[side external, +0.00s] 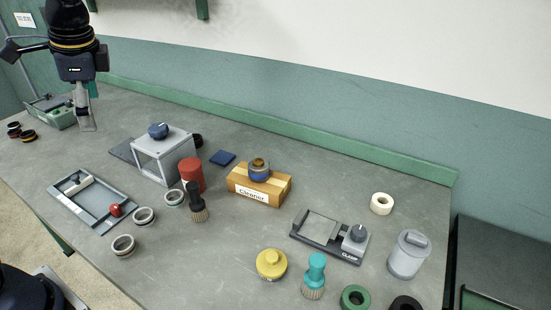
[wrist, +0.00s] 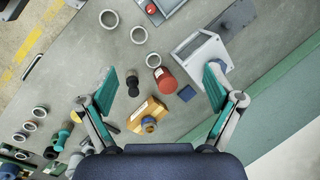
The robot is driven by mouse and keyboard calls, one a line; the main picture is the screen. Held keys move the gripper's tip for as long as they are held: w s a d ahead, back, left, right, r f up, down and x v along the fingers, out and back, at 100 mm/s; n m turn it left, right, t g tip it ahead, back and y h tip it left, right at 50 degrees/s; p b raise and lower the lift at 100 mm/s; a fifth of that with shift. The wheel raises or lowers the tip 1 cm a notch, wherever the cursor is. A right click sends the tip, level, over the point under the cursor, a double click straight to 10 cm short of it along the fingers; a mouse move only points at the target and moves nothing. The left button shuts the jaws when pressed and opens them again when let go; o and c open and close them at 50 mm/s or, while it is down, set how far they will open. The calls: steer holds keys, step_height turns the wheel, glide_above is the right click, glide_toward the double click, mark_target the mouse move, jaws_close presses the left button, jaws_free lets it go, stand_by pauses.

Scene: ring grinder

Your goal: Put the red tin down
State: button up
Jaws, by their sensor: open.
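The red tin (side external: 191,174) stands upright on the grey bench, close beside the right side of a grey box frame with a blue knob (side external: 163,156). A black-handled brush (side external: 196,204) stands just in front of it and hides a little of its lower part. The tin also shows in the wrist view (wrist: 166,84), between my fingers in the picture but far below them. My gripper (side external: 87,127) is up at the left, well above the bench and apart from the tin. In the wrist view my gripper (wrist: 158,82) has its fingers spread wide with nothing held.
A cardboard box (side external: 259,188) with a blue-and-brown item on top lies right of the tin. A blue pad (side external: 222,158) lies behind. A tray with a red knob (side external: 92,204) and metal rings (side external: 123,245) are at front left. Bench (side external: 330,180) is clear behind the clamp (side external: 330,236).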

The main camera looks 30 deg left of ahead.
steer(key=w+a+f+m+g+y, duration=0.1)
steer(key=w+f+m+g+y, duration=0.25)
steer(key=w, duration=0.55)
steer(key=m+g+y, duration=0.1)
steer(key=m+y, duration=0.2)
steer(key=y, duration=0.3)
glide_above(190, 167)
steer(key=a, duration=0.1)
step_height(190, 167, down, 5)
steer(key=d+f+m+y, duration=0.1)
steer(key=d+f, duration=0.1)
steer(key=f, duration=0.3)
steer(key=w+d+f+m+t+y, duration=0.1)
steer(key=d+f+y, duration=0.1)
steer(key=f, duration=0.4)
steer(key=w+d+f+m+t+y, duration=0.1)
steer(key=d+f+y, duration=0.1)
steer(key=f, duration=0.4)
steer(key=shift+d, duration=0.55)
steer(key=shift+a+r, duration=0.15)
steer(key=shift+a, duration=0.4)
steer(key=a, duration=0.4)
steer(key=s+a, duration=0.1)
steer(key=a, duration=0.1)
steer(key=shift+a, duration=0.2)
steer(key=c, duration=1.5)
